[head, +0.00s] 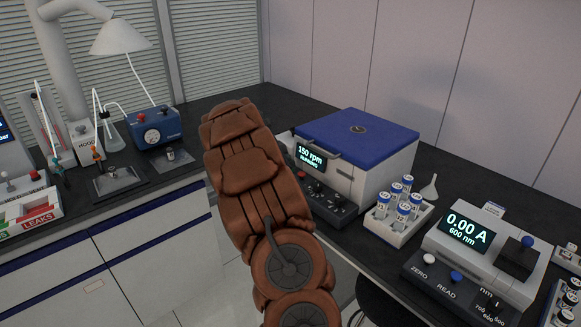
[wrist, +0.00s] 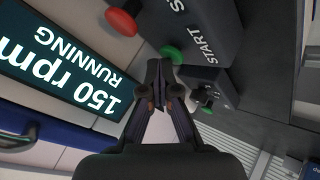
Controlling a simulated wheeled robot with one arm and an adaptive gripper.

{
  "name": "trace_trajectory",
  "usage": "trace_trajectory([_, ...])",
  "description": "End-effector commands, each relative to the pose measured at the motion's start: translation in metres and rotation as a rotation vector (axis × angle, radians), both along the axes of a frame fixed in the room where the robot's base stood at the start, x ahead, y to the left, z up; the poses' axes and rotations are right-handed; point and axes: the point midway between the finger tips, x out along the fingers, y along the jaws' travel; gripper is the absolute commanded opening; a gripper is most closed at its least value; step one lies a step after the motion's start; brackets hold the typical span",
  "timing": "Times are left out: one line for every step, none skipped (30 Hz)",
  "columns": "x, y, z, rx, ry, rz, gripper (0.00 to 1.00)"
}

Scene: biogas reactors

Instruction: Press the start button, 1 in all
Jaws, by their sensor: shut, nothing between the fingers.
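The start button is the green button (wrist: 172,54) beside the word START on a dark control panel (wrist: 195,35) in the wrist view. My gripper (wrist: 159,68) is shut and empty, its fingertips just below this button in the picture. I cannot tell whether they touch it. A red button (wrist: 121,22) sits to the upper left. The lit display (wrist: 65,65) reads 150 rpm RUNNING, upside down here. In the head view the blue-lidded machine (head: 357,137) shows the same display (head: 311,158). My arm hides the gripper and part of the control panel there.
A rack of vials (head: 398,222) stands right of the machine. A photometer (head: 478,250) reading 0.00 A is further right, with a funnel (head: 429,188) behind the rack. A blue pump box (head: 155,128) and glassware stand on the left bench.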

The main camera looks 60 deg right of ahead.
Motion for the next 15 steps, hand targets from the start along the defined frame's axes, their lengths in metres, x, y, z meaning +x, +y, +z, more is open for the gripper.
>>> trace_trajectory([0.000,0.000,0.001,0.001,0.000,-0.001,0.00])
trace_trajectory([0.000,0.000,0.003,0.000,0.000,0.000,0.00])
trace_trajectory([0.000,0.000,0.004,0.000,0.000,0.000,0.00])
trace_trajectory([0.000,0.000,0.006,0.000,0.000,0.000,0.00])
trace_trajectory([0.000,0.000,0.007,0.000,0.000,0.000,0.00])
trace_trajectory([0.000,0.000,0.009,0.000,0.000,0.000,0.00])
trace_trajectory([0.000,0.000,0.011,0.000,-0.001,-0.001,0.00])
trace_trajectory([0.000,0.000,0.012,0.001,-0.001,0.000,0.00])
trace_trajectory([0.001,0.000,0.014,0.001,-0.001,0.000,0.00])
trace_trajectory([0.001,0.000,0.016,0.000,-0.001,0.001,0.00])
trace_trajectory([0.001,0.000,0.017,0.000,-0.001,0.001,0.00])
trace_trajectory([0.001,0.000,0.019,0.000,-0.001,0.001,0.00])
trace_trajectory([0.001,0.000,0.021,0.000,-0.001,0.001,0.00])
trace_trajectory([0.001,0.000,0.022,0.000,0.000,0.002,0.00])
trace_trajectory([0.001,0.000,0.023,0.000,0.000,0.002,0.00])
